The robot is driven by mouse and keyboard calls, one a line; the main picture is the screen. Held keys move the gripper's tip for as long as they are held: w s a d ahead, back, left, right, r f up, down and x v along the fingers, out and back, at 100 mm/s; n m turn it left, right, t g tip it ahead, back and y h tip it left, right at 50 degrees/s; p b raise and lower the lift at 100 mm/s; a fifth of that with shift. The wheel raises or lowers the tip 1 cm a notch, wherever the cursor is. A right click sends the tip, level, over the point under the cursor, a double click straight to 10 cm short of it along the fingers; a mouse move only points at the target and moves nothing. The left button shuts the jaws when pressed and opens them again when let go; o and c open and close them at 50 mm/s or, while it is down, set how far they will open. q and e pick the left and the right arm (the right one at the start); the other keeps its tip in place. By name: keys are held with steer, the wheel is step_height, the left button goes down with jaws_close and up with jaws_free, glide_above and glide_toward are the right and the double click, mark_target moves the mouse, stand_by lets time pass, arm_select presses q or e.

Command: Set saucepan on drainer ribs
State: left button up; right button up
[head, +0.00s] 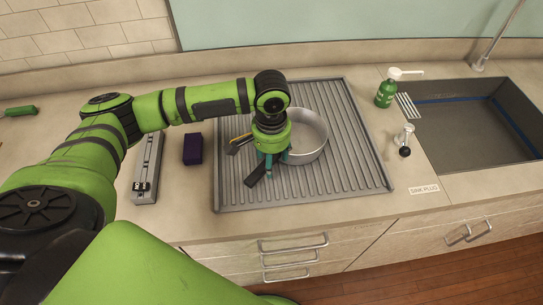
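A round silver saucepan (318,152) is over the ribbed grey drainer (350,178), right of its middle. I cannot tell whether its base rests fully on the ribs. My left gripper (274,172) points down at the pan's left side, its teal fingers close to the pan wall. A dark bar (255,174), which looks like the pan's handle, sticks out toward the lower left by the fingers. The gripper hides where the bar meets the pan, and whether the fingers are shut on it. My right gripper is out of view.
A dark purple block (193,149) and a long grey metal device (147,170) are left of the drainer. A green soap bottle (385,94), a small stopper-like item (404,142) and the sink (470,150) are to the right. The drainer's right and front ribs are bare.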

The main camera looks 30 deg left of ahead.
arm_select(q)
step_height(320, 180, up, 12)
steer(key=b, duration=0.2)
stand_by(0.4)
